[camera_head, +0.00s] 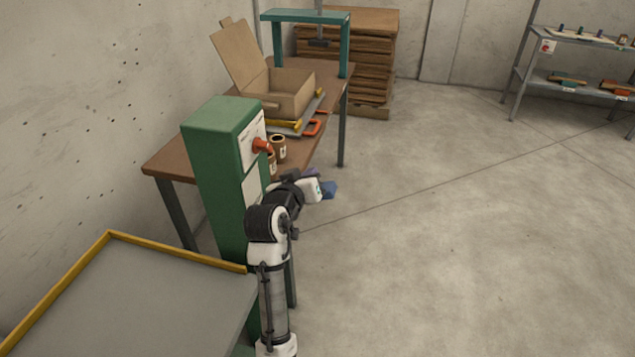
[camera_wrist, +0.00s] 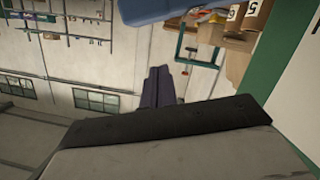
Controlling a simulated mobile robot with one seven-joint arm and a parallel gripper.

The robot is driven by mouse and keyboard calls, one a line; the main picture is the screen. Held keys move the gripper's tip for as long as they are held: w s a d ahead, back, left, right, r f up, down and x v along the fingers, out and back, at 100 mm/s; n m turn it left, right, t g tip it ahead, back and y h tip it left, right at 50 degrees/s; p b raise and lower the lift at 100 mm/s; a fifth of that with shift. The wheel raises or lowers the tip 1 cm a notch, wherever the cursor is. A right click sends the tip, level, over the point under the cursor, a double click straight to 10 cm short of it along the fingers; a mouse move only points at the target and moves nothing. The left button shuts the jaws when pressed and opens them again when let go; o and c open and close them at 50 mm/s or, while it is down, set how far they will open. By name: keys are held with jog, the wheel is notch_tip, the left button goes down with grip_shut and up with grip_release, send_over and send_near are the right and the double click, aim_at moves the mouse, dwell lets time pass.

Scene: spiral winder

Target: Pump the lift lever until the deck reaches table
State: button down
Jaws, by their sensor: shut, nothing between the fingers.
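The deck (camera_head: 150,307) is a flat grey platform with a yellow rim at the lower left of the head view. The brown wooden table (camera_head: 163,168) stands beyond it, and the deck looks lower than its top. I cannot tell whether that is the lift lever; no other lever shows clearly. My gripper (camera_head: 321,183) is shut and empty, right of the column, apart from the knob. Its fingers also show in the wrist view (camera_wrist: 155,50).
On the table are an open cardboard box (camera_head: 290,93), labelled brown cups (camera_head: 278,149) and an orange-handled tool (camera_head: 316,123). A green frame (camera_head: 305,15) and stacked wood (camera_head: 365,60) stand behind. A shelf (camera_head: 575,85) is at the far right. The floor at right is clear.

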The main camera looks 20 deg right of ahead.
jog(key=shift+w+d+f+p, duration=0.15)
jog(key=shift+d+f, duration=0.2)
jog(key=shift+f, duration=0.35)
jog(key=shift+s+d+f+p, duration=0.15)
jog(key=shift+d+f, duration=0.2)
jog(key=shift+f, duration=0.3)
jog(key=shift+w+d+f+p, duration=0.15)
jog(key=shift+d+f, duration=0.2)
jog(key=shift+f, duration=0.35)
jog(key=shift+f, duration=0.1)
notch_tip(320, 180, down, 11)
jog(key=s+d+m+y+b, duration=0.1)
jog(key=m+b, duration=0.3)
jog(key=b, duration=0.4)
jog(key=shift+s+d+m+t+y+b, duration=0.3)
jog(key=shift+s+d+m+t, duration=0.1)
jog(key=shift+d, duration=0.25)
